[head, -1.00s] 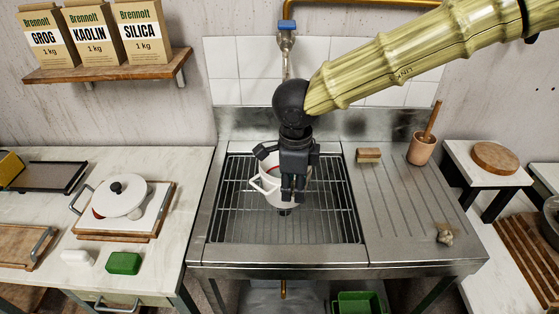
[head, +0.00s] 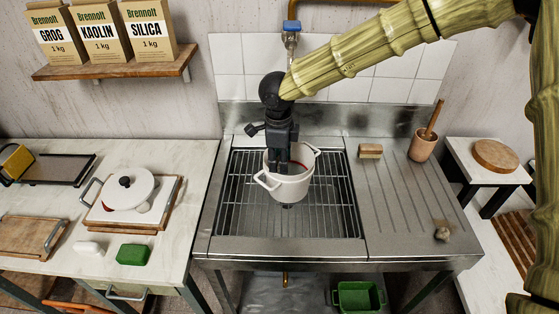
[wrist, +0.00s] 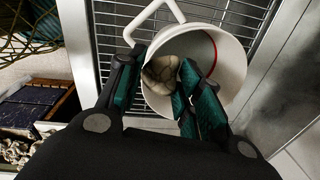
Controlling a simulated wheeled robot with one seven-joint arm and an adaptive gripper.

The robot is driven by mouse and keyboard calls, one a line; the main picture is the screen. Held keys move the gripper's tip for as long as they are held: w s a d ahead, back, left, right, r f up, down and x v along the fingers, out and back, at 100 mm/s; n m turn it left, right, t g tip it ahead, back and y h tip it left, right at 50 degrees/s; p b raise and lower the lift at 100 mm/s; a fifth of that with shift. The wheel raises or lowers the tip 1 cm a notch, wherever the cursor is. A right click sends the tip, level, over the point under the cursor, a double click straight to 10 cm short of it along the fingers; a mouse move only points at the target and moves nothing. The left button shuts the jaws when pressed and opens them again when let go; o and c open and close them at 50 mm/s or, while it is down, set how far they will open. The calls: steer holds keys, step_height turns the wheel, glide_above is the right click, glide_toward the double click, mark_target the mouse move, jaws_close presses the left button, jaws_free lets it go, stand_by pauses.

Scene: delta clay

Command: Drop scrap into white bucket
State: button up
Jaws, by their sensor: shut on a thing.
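The white bucket (head: 291,187), with a handle on each side, stands on the wire rack of the sink. In the wrist view its round mouth (wrist: 232,75) opens below my fingers, with a red mark on the inner wall. My gripper (head: 283,166) points down at the mouth, and the front rim hides its fingertips in the head view. In the wrist view my gripper (wrist: 158,72) is shut on a pale, lumpy piece of scrap (wrist: 161,68), seen against the bucket's inside. The exact height of the scrap is hard to tell.
A small lump (head: 442,233) lies on the ridged drainboard (head: 405,195). A lidded white pot (head: 126,190) is on the left table. A green bin (head: 358,297) sits under the sink.

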steer(key=shift+f, duration=0.8)
steer(key=shift+f, duration=0.1)
steer(key=o, duration=1)
steer(key=shift+o, duration=0.3)
step_height(320, 180, up, 12)
steer(key=b, duration=0.2)
steer(key=shift+s+a, duration=0.15)
steer(key=shift+s, duration=0.25)
